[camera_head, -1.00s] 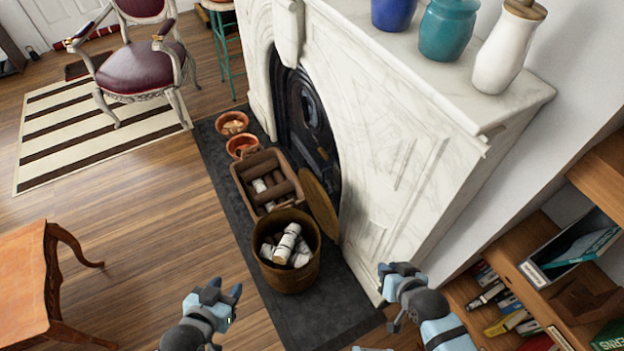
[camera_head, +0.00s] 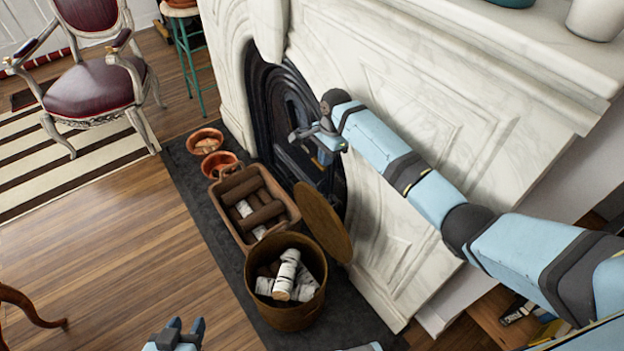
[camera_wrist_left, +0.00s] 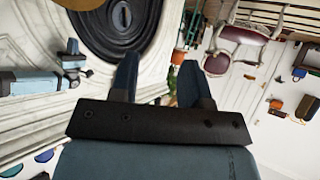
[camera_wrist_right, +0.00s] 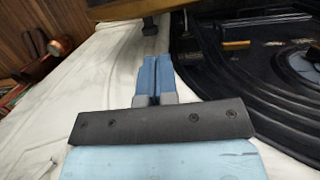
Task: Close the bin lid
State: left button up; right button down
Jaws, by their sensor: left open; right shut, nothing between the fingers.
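The bin (camera_head: 289,316) is a round brown-bronze bucket holding white birch logs, on the dark hearth slab in the head view. Its round lid (camera_head: 323,222) stands open, tilted up at the bin's far right side toward the fireplace. My right gripper (camera_head: 303,134) is shut and empty, above and beyond the lid, in front of the dark fireplace opening. Its shut fingers also show in the right wrist view (camera_wrist_right: 157,80). My left gripper (camera_head: 186,328) is open and empty at the bottom edge, left of the bin and apart from it. Its spread fingers show in the left wrist view (camera_wrist_left: 158,82).
A rectangular crate of logs (camera_head: 285,204) stands directly behind the bin, with two terracotta bowls (camera_head: 218,163) beyond it. The marble fireplace (camera_head: 440,150) rises close on the right.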

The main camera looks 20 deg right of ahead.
pick_arm(q)
jog(key=shift+f+b, duration=0.35)
jog(key=shift+b, duration=0.7)
pick_arm(e)
jog(key=shift+s+a+f, duration=0.2)
jog(key=shift+f, duration=1.4)
jog(key=shift+s+a+f, duration=0.15)
jog(key=shift+a+f, duration=0.1)
jog(key=shift+f, duration=1.35)
jog(key=shift+s+a+f, duration=0.2)
jog(key=shift+f, duration=1.4)
pick_arm(q)
jog(key=shift+f, duration=0.1)
pick_arm(e)
jog(key=shift+a, duration=0.1)
